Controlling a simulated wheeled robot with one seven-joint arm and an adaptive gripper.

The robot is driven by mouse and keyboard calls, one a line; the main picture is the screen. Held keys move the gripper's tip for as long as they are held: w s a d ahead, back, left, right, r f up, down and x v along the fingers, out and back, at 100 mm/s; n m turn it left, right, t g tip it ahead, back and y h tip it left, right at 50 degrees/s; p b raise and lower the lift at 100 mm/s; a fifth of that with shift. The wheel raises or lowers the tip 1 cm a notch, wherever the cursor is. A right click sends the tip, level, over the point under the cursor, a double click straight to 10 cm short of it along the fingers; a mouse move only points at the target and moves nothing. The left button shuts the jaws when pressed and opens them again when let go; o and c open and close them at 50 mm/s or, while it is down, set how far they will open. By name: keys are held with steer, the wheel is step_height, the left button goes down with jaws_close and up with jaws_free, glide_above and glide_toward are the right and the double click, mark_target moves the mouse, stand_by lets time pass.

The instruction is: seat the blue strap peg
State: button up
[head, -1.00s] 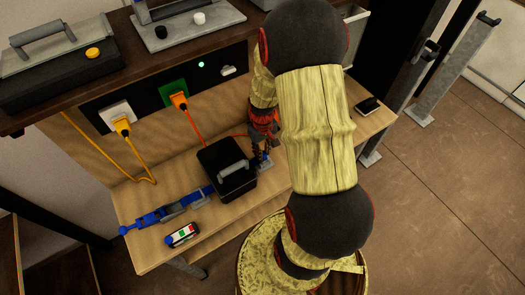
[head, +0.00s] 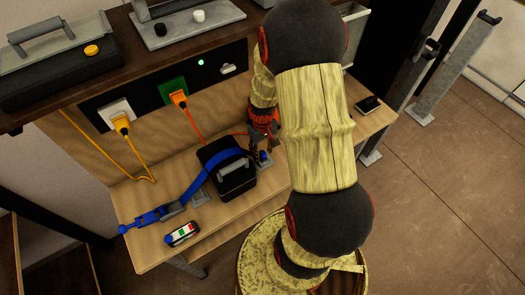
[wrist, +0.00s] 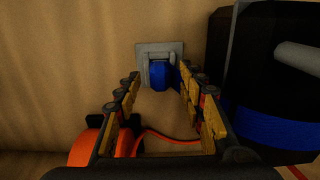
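The blue strap (head: 208,167) runs from the left side of the bench up over the black box (head: 238,180) and down toward the right. Its blue peg (wrist: 160,76) sits at the grey bracket (wrist: 144,52) in the wrist view, seemingly between the bracket's raised sides. How deep it sits I cannot tell. The peg also shows in the head view (head: 264,156), just below my gripper (head: 263,143). In the wrist view my gripper (wrist: 160,84) is open, its fingers spread on both sides of the peg with gaps visible.
An orange cable (head: 191,120) runs down from the green socket close to the box. A white case with coloured marks (head: 182,234) lies on the front left of the bench. The dark shelf (head: 190,55) overhangs behind. A phone-like item (head: 368,104) lies at right.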

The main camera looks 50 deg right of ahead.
mark_target(263, 153)
step_height(263, 153, up, 12)
stand_by(0.7)
stand_by(0.4)
steer(key=s+a+r+n+t+b, duration=0.1)
steer(key=s+a+r+t+b, duration=0.1)
steer(key=a, duration=0.5)
steer(key=s+a+r+t+b, duration=0.1)
steer(key=s+a+r+b, duration=0.2)
steer(key=a, duration=0.5)
steer(key=s+a+r+n+t+b, duration=0.1)
steer(key=s+a+r+t+b, duration=0.1)
steer(key=a+r+b, duration=0.3)
steer(key=a+b, duration=0.1)
steer(key=a, duration=0.1)
steer(key=shift+s+a+n+t, duration=0.25)
steer(key=shift+a+n+t, duration=0.05)
steer(key=shift+a, duration=0.05)
